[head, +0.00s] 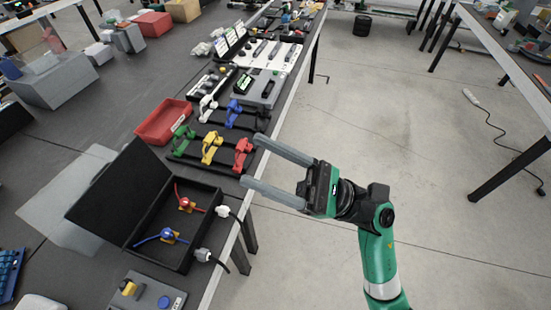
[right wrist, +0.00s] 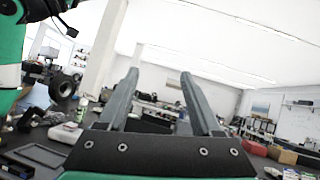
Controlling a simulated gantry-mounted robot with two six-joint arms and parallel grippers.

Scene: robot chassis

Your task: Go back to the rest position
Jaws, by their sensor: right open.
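My right gripper (head: 250,161) is open and empty in the head view. Its two grey fingers point left, toward the table's right edge, near the red clamp-like piece (head: 243,154). It looks held above the table edge, and I cannot tell the exact height. In the right wrist view the same gripper (right wrist: 160,85) shows two parted fingers with nothing between them, facing the room. My left gripper is not in the head view.
The dark table (head: 85,120) carries an open black box (head: 150,240) with red and blue valves, a red tray (head: 163,122), coloured clamp-like pieces, and panels behind. Clear floor (head: 380,110) lies right of the table. Another table (head: 500,55) stands at far right.

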